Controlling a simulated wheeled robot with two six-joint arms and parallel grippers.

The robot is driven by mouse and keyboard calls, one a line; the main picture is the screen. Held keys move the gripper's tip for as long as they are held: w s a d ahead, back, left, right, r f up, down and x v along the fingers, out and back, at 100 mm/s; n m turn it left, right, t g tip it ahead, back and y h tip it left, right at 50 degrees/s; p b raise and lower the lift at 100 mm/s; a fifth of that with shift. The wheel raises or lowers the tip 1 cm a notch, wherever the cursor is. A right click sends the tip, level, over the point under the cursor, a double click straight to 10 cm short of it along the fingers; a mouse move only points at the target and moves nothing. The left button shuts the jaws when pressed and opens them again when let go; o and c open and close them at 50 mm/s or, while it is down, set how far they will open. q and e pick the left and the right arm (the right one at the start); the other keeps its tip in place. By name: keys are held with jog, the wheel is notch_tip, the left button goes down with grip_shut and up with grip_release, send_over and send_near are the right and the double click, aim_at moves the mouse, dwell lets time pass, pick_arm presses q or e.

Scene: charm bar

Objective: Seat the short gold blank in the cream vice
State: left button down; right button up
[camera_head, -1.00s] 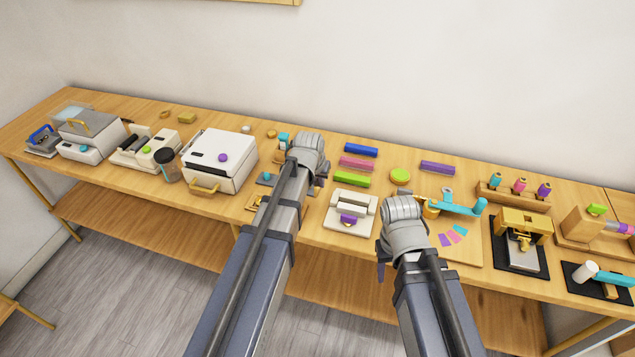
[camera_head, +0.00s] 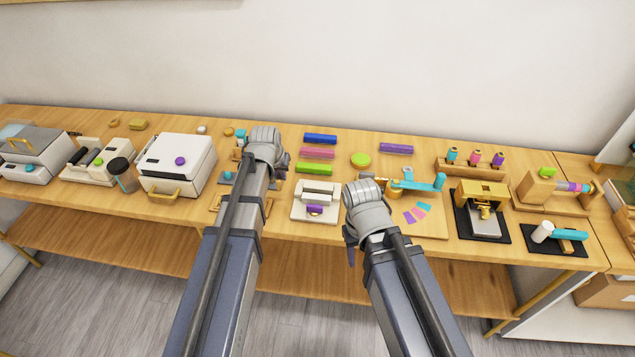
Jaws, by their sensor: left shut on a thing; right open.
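The cream vice (camera_head: 314,187) stands near the front edge of the bench, between my two arms, with a purple part at its front. My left gripper (camera_head: 280,163) is to the left of the vice, further back, mostly hidden behind its own wrist. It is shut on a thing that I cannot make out. I cannot pick out the short gold blank for sure. My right gripper (camera_head: 350,245) is open, at the front edge of the bench, to the right of the vice; its wrist hides most of it.
Blue (camera_head: 320,138), pink (camera_head: 318,153) and green (camera_head: 314,167) bars lie behind the vice. A board with a turquoise lever (camera_head: 425,184) is to the right. A gold press (camera_head: 483,192) stands beyond it. A white box machine (camera_head: 180,150) and a dark cup (camera_head: 122,172) are left.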

pick_arm(q)
jog(key=shift+w, duration=0.1)
jog(key=shift+w+a+r, duration=0.15)
jog(key=shift+w, duration=0.8)
jog(key=b, duration=1)
send_near(285, 196)
jog(key=x, duration=0.5)
jog(key=shift+f, duration=0.2)
jog(key=c, duration=0.9)
grip_release()
jog(key=shift+r, duration=0.1)
